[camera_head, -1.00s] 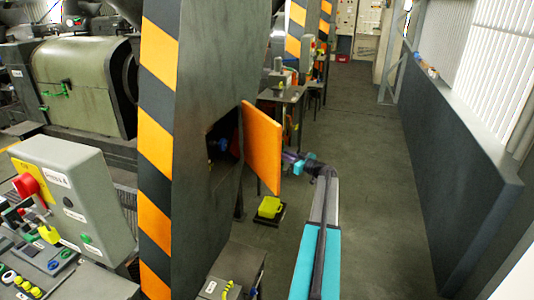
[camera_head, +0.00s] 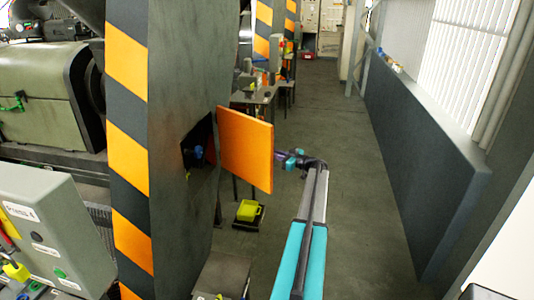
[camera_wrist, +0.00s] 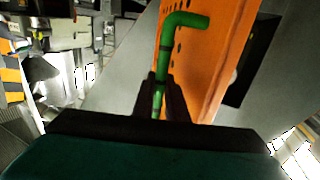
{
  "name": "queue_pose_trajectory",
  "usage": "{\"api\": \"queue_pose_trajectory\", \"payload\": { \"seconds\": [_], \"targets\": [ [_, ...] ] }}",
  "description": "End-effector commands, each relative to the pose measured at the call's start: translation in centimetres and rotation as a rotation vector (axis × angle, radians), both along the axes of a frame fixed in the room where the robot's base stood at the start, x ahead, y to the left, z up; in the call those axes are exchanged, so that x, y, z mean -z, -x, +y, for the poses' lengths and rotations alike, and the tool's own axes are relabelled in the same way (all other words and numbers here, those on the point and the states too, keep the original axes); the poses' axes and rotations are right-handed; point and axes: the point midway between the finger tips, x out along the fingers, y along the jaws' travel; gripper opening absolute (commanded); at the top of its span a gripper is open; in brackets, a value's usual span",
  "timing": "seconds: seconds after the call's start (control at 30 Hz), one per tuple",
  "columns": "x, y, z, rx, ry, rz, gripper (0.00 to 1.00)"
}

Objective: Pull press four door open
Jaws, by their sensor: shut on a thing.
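The orange door (camera_head: 246,150) hangs swung out from the grey press housing (camera_head: 180,70), beside a dark square opening (camera_head: 199,150). Its inner face is toward the head camera. My gripper (camera_head: 284,159) is on the far side of the door, with its tips hidden behind the door's outer edge. In the wrist view my gripper (camera_wrist: 160,92) is shut on the green bent handle (camera_wrist: 186,20) of the door. The orange panel (camera_wrist: 215,60) with its row of holes stands to the right of the fingers.
A grey control box labelled "Press 4" (camera_head: 45,230) stands at the lower left. A yellow container (camera_head: 249,210) sits low behind the door. Clear floor (camera_head: 345,190) lies to the right, bounded by a dark low wall (camera_head: 420,160).

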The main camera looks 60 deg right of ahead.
Motion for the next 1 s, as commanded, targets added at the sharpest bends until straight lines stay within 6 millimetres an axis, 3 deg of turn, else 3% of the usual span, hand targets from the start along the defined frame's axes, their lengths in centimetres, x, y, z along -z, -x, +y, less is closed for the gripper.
{"api": "queue_pose_trajectory", "payload": {
  "seconds": [0.2,0.23,0.27,0.67,1.0],
  "targets": [
    [0.1,0.0,0.1,-0.001,-0.001,0.001,0.00],
    [0.1,0.0,0.1,-0.001,-0.001,0.001,0.17],
    [0.1,-0.1,0.1,-0.001,-0.001,0.001,0.20],
    [0.1,0.1,0.1,-0.002,0.000,0.000,0.20],
    [0.3,3.4,0.0,-0.001,0.001,0.000,0.20]
  ]
}}
